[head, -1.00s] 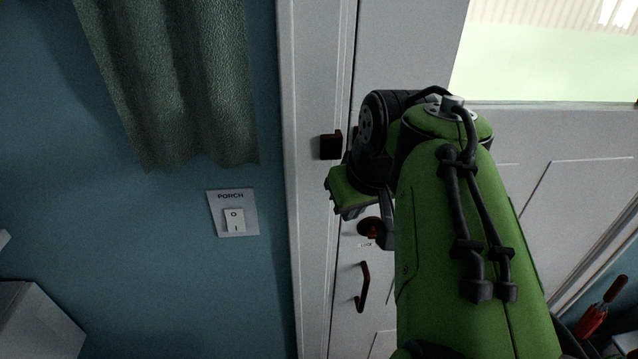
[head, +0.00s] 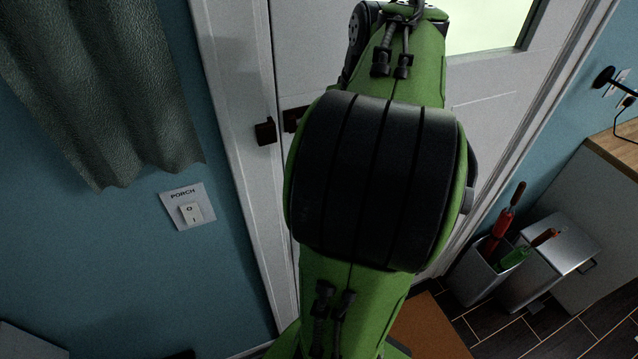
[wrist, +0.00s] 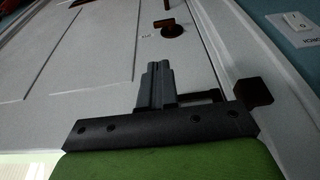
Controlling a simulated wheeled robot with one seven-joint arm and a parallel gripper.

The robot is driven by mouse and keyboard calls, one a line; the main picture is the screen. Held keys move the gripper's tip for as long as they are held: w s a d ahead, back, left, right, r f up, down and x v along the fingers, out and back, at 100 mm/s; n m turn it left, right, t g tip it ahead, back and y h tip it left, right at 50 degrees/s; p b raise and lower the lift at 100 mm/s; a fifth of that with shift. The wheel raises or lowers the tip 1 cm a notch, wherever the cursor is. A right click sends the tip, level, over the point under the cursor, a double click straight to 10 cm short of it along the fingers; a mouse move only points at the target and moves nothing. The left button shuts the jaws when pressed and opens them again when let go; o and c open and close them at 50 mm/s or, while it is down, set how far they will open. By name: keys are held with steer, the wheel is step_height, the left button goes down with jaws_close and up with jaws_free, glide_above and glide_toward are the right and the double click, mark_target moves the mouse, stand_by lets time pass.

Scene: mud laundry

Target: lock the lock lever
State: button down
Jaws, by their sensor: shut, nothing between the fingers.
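In the wrist view, my gripper (wrist: 158,68) is shut and empty, its fingers close together in front of the white door (wrist: 105,70). A dark bar (wrist: 205,96) shows beside and partly behind the fingers, reaching toward a dark block (wrist: 254,92) on the door frame. Whether the fingers touch the bar is unclear. A dark round fitting (wrist: 172,28) sits on the door beyond the fingertips. Which piece is the lock lever is hard to tell. In the head view, the bar (head: 292,117) and block (head: 265,131) show left of my arm, which hides my gripper.
A porch switch (head: 189,207) is on the blue wall, below a green curtain (head: 100,90). At the right stand a metal bin (head: 555,255) and a holder with red- and green-topped items (head: 485,278). A brown mat (head: 430,325) lies on the dark floor.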

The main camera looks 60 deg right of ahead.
steer(key=shift+f, duration=0.15)
steer(key=b+x, duration=0.4)
steer(key=x, duration=1.6)
steer(key=shift+w+a, duration=0.1)
steer(key=shift+w, duration=0.05)
